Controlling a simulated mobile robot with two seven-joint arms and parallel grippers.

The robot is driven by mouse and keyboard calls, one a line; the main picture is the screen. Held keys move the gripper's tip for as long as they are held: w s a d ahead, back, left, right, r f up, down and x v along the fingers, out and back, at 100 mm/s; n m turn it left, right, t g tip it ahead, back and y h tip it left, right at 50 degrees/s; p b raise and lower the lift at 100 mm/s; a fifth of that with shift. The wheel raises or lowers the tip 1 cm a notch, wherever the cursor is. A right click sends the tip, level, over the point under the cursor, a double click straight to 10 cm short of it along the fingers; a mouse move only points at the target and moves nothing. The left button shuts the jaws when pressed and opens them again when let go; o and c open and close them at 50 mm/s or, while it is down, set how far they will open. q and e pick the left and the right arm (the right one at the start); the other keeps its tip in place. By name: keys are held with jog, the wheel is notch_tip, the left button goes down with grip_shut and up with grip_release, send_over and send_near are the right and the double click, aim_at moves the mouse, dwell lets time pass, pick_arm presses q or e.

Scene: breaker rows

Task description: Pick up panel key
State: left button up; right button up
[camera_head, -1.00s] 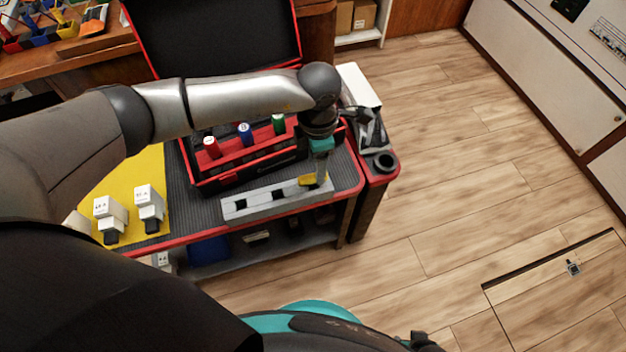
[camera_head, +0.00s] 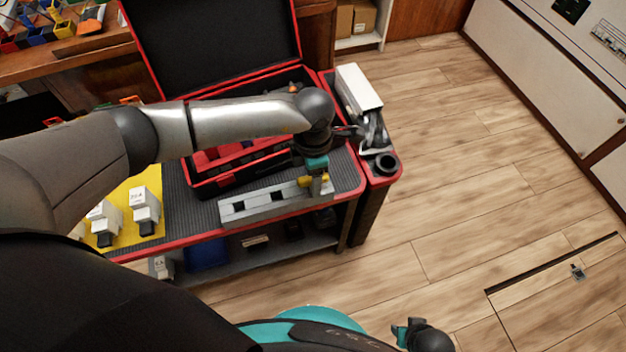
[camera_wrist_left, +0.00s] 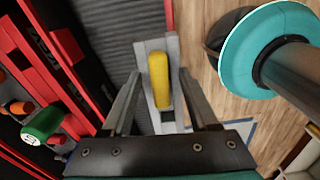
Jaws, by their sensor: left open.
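The panel key, seen as a yellow handle (camera_wrist_left: 159,80), rests on a grey slotted block (camera_wrist_left: 142,45) in the left wrist view. In the head view the key (camera_head: 304,181) shows at the right end of the block (camera_head: 252,205). My left gripper (camera_head: 316,184) is open and points down over it. In the left wrist view its two fingers stand on either side of the handle with gaps. The part of the key below the handle is hidden. What seems to be my right gripper (camera_head: 401,332) shows at the bottom edge; its fingers cannot be made out.
An open red and black case (camera_head: 210,185) stands behind the block on the cart's ribbed top. White breaker-like modules (camera_head: 145,203) stand on a yellow mat (camera_head: 150,178) at left. A side bin (camera_head: 385,165) with a white box (camera_head: 358,88) adjoins the cart.

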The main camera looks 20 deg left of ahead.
pick_arm(q)
grip_shut()
dwell(0.4)
